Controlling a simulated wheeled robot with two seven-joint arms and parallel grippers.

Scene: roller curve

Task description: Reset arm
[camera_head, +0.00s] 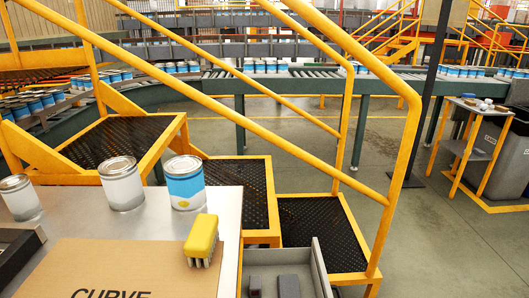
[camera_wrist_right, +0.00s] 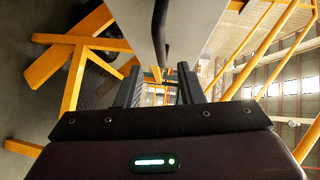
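My right gripper (camera_wrist_right: 158,84) shows in the right wrist view. Its two dark fingers stand apart with nothing seen between them, so it is open and empty. A pale grey panel edge with a dark strip (camera_wrist_right: 161,35) lies beyond and above the fingers; I cannot tell whether it touches them. Neither gripper shows in the head view, and my left gripper is in no view.
A metal table (camera_head: 228,205) holds several cans, a cardboard sheet (camera_head: 110,262) marked "CURVE" and a yellow brush (camera_head: 202,238). A grey drawer (camera_head: 322,268) holds dark blocks. Yellow-railed steps (camera_head: 308,222) stand just beyond. Roller conveyors with cans run behind.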

